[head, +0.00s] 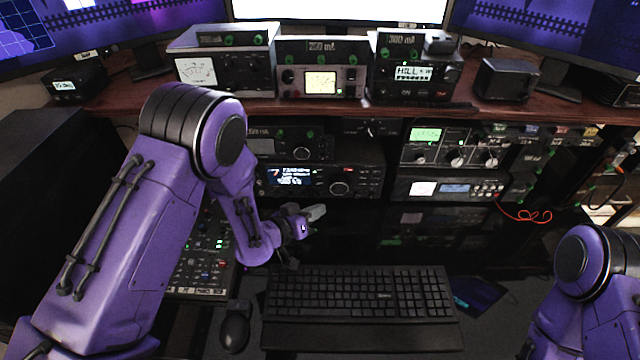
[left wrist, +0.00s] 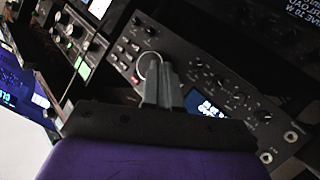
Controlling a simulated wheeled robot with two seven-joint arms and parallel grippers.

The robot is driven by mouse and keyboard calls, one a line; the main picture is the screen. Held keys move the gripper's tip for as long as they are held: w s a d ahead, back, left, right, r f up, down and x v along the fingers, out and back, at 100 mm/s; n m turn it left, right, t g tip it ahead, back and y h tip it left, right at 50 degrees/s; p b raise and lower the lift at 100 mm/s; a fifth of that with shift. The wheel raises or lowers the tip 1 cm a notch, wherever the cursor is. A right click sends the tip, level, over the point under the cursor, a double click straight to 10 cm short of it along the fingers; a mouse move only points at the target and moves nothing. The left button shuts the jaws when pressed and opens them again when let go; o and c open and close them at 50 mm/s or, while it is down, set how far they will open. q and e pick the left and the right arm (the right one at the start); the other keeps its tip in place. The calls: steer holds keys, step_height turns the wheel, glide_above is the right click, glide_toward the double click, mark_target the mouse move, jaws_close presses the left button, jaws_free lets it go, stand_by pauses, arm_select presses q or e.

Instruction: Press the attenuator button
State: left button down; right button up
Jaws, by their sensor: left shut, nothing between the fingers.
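My left gripper (head: 316,213) is shut and empty, in front of the radio rack and above the back of the keyboard. In the left wrist view its two closed fingers (left wrist: 163,88) point at a dark radio panel (left wrist: 235,85) with knobs, small buttons and a lit display (left wrist: 205,106). A white-rimmed round knob (left wrist: 150,64) shows just beyond the fingertips, partly covered by them. I cannot tell whether they touch the panel. The radio with a bright display (head: 293,176) sits behind the gripper in the head view. No attenuator label is readable. My right gripper is out of view.
A black keyboard (head: 360,295) and mouse (head: 235,331) lie below the gripper. A button console (head: 203,262) is partly behind my left arm. More radios (head: 452,147) stand to the right, with a red cable (head: 525,215). The wooden shelf (head: 420,112) overhangs the rack.

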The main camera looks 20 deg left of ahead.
mark_target(319, 183)
arm_select(q)
steer(key=w, duration=0.2)
steer(key=w+a, duration=0.1)
steer(key=shift+w+a+r+b, duration=0.15)
steer(key=shift+w+r+b, duration=0.05)
steer(key=shift+w+b, duration=0.2)
steer(key=shift+w+a+f, duration=0.15)
steer(key=shift+w+a, duration=0.05)
steer(key=shift+w, duration=0.55)
steer(key=shift+s, duration=0.1)
stand_by(1.0)
steer(key=shift+w+a, duration=0.1)
steer(key=shift+w, duration=0.35)
steer(key=shift+w+a, duration=0.1)
steer(key=shift+w, duration=0.2)
stand_by(0.6)
steer(key=shift+s+d, duration=0.25)
steer(key=shift+s, duration=0.5)
